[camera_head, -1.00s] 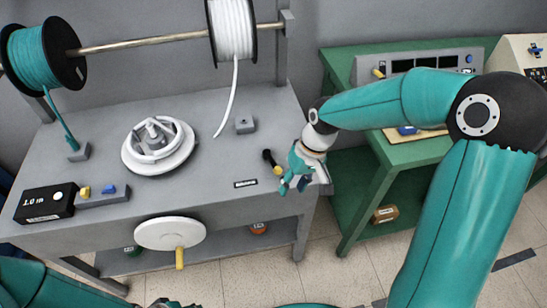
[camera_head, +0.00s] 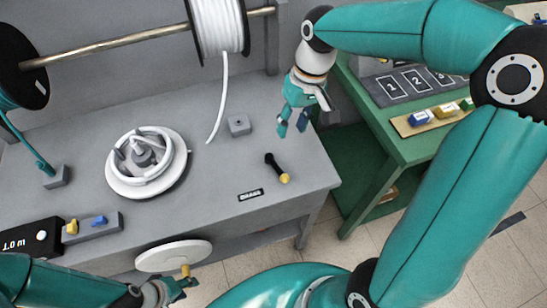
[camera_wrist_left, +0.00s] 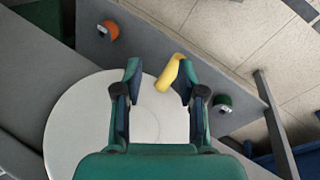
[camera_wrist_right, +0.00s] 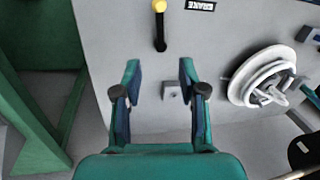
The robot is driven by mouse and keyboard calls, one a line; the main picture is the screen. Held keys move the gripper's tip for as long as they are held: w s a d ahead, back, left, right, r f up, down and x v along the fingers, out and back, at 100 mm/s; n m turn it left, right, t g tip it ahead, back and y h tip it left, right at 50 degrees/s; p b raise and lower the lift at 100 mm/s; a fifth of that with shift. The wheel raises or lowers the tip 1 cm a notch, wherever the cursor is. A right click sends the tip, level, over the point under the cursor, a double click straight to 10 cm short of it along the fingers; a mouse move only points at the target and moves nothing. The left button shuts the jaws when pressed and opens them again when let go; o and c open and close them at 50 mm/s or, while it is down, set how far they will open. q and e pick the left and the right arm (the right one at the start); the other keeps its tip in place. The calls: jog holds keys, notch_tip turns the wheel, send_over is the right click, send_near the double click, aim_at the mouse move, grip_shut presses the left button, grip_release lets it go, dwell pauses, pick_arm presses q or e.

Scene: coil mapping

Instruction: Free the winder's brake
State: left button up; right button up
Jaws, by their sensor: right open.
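The brake lever (camera_head: 275,166) is a short black bar with a yellow knob, beside the BRAKE label (camera_head: 251,195) on the grey bench. It also shows in the right wrist view (camera_wrist_right: 160,30), pointing to the picture's top. My right gripper (camera_head: 292,124) is open and empty, apart from the lever and behind it. The winder's white crank wheel (camera_head: 172,256) hangs on the bench front. My left gripper (camera_head: 176,288) is open at its yellow handle (camera_wrist_left: 170,72), which lies between the fingers, closer to the right one. The winder disc (camera_head: 147,162) carries a white coil.
A white wire spool (camera_head: 217,28) hangs on a rod, its wire running down to the bench. A small grey block (camera_head: 239,124) is near my right gripper. A black box (camera_head: 28,240) stands at the left. A green table (camera_head: 410,150) with coloured blocks is at the right.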

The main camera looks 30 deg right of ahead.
aim_at(279, 168)
jog(key=a+f, duration=0.1)
jog(key=f, duration=0.4)
jog(key=a+f, duration=0.1)
jog(key=f, duration=0.4)
jog(key=a+f, duration=0.1)
jog(key=f, duration=0.5)
jog(key=shift+f, duration=0.1)
grip_shut()
